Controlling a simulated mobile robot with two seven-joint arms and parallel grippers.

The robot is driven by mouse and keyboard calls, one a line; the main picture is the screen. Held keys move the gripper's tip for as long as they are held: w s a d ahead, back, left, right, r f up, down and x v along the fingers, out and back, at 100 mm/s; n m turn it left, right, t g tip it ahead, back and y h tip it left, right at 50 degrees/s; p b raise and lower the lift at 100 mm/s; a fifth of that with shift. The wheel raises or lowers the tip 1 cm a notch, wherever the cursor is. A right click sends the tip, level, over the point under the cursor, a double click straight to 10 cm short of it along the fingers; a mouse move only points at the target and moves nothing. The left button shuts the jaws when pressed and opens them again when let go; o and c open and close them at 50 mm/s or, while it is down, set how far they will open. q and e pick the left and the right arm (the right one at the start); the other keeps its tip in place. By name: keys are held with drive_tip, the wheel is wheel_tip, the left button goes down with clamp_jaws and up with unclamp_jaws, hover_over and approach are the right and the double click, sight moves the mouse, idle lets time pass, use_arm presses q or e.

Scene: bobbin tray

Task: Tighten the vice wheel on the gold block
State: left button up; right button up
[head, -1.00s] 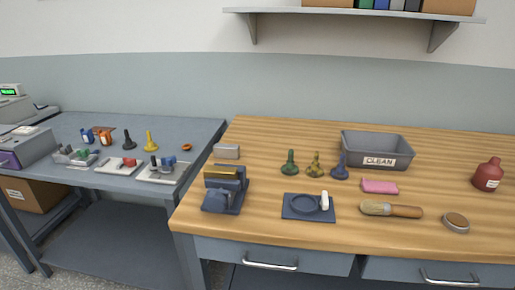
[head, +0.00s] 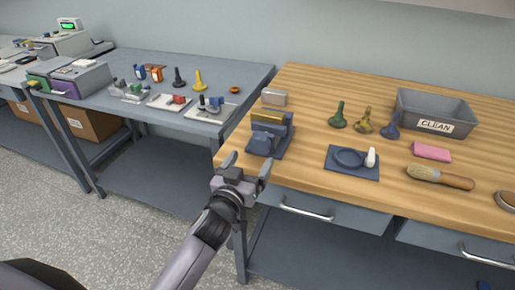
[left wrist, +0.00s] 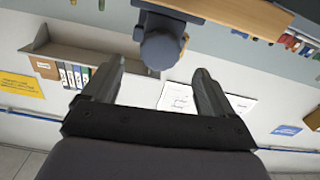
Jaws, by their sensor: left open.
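The blue-grey vice (head: 284,143) stands at the front left corner of the wooden bench. The gold block (head: 271,115) shows as a gold strip at the top of the vice, between its jaws. The vice wheel (head: 260,143) is on the vice's front side; it also shows in the left wrist view (left wrist: 160,50), round and grey-blue. My left gripper (head: 248,165) is open and empty, in front of the bench edge near the vice. In the left wrist view its fingers point toward the wheel, one to each side, apart from it. My right gripper is not in view.
A silver block (head: 274,97) lies behind the vice. A dark blue plate (head: 366,172) with a ring and a white piece lies to its right. Green, yellow and blue bobbin-like pieces and a grey CLEAN bin (head: 467,127) stand farther back. A gap separates the grey table (head: 150,75).

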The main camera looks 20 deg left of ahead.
sight(258, 147)
use_arm(q)
drive_tip(key=shift+w+d, duration=0.1)
drive_tip(key=shift+w, duration=2.9)
drive_tip(key=c, duration=1.1)
